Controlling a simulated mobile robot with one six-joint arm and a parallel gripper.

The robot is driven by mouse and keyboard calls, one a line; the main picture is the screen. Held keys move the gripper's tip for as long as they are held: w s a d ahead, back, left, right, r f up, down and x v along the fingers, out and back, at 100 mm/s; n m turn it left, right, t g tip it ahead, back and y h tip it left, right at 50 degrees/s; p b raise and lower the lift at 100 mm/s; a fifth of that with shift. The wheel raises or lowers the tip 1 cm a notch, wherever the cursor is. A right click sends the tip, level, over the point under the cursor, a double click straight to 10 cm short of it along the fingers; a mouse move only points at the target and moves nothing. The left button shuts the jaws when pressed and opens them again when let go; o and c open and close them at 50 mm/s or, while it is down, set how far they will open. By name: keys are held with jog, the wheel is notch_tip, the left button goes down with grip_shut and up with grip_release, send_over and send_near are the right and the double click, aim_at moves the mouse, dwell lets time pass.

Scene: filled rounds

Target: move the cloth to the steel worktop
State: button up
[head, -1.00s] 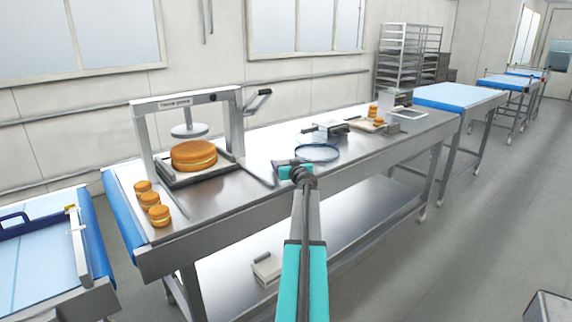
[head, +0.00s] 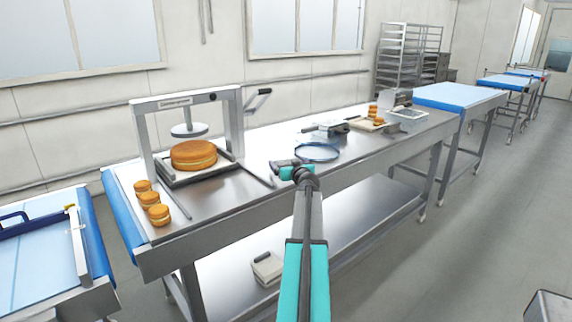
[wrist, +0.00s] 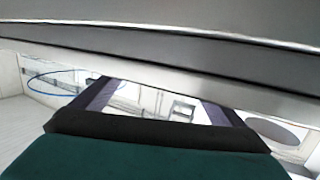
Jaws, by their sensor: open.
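I cannot make out a cloth for certain in either view. The steel worktop (head: 222,200) is the long shiny bench in the middle of the head view. My gripper (head: 284,168) is over the worktop's front part, to the right of the press. In the wrist view my gripper (wrist: 157,103) has its two fingers apart, with nothing seen between them but background. A thin blue ring (head: 317,159) lies on the worktop just beyond my gripper, and it shows at the left of the wrist view (wrist: 28,82). Whether it holds cloth is unclear.
A press (head: 150,138) with a large round cake (head: 194,155) stands at the left. Several small filled rounds (head: 154,206) are beside it. A pale block (head: 266,267) is on the lower shelf. A tool (head: 325,130) and more rounds lie further right. Blue-topped tables stand at both ends.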

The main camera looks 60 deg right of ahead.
jog(key=shift+b+v, duration=0.95)
jog(key=shift+v, duration=4.15)
